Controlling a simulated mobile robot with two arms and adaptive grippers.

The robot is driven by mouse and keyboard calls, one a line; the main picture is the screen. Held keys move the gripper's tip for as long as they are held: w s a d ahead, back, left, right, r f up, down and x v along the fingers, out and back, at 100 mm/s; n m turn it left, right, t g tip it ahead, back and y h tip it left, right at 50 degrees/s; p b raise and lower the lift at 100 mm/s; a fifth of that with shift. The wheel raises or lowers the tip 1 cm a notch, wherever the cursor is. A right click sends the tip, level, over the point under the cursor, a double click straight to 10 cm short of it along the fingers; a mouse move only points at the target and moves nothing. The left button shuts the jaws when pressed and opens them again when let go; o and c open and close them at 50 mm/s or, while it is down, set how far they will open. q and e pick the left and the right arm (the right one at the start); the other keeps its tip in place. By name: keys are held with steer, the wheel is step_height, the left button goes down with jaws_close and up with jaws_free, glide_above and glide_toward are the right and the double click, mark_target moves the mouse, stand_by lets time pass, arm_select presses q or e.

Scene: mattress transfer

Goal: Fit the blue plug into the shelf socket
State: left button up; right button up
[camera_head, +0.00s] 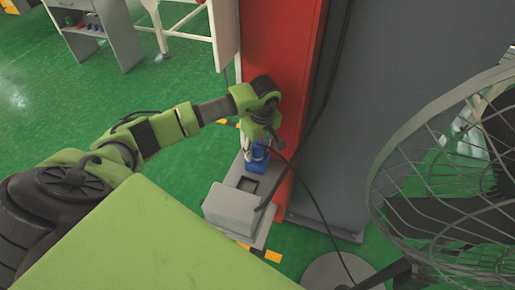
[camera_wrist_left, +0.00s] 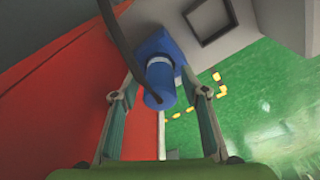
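The blue plug (camera_head: 259,152), a cylinder on a squarish blue base, is by the grey shelf (camera_head: 225,234) beside the red column. In the left wrist view the plug (camera_wrist_left: 160,80) sits between my left gripper's fingers, with gaps beside its cylinder. My left gripper (camera_wrist_left: 160,78) is open around it; contact at the base cannot be told. In the head view the gripper (camera_head: 254,146) comes down from above and partly hides the plug. A dark square socket opening (camera_head: 248,185) lies in the shelf next to the plug; it also shows in the wrist view (camera_wrist_left: 210,20). My right gripper is out of view.
A grey box (camera_head: 231,209) stands on the shelf near the opening. The red column (camera_head: 280,60) and grey wall rise close behind. A black cable (camera_head: 318,95) hangs past the plug. A wire cage (camera_head: 450,170) is at right. Green floor is open at left.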

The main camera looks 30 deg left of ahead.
arm_select(q)
steer(key=shift+r, duration=0.1)
steer(key=shift+r, duration=0.2)
steer(key=r+b, duration=0.1)
steer(key=r, duration=0.6)
steer(key=d+r+b, duration=0.1)
steer(key=r, duration=0.2)
steer(key=shift+s+d+r+b, duration=0.1)
steer(key=shift+s+r+b, duration=0.15)
steer(key=shift+r+b, duration=0.05)
steer(key=shift+r, duration=0.55)
steer(key=shift+d, duration=0.2)
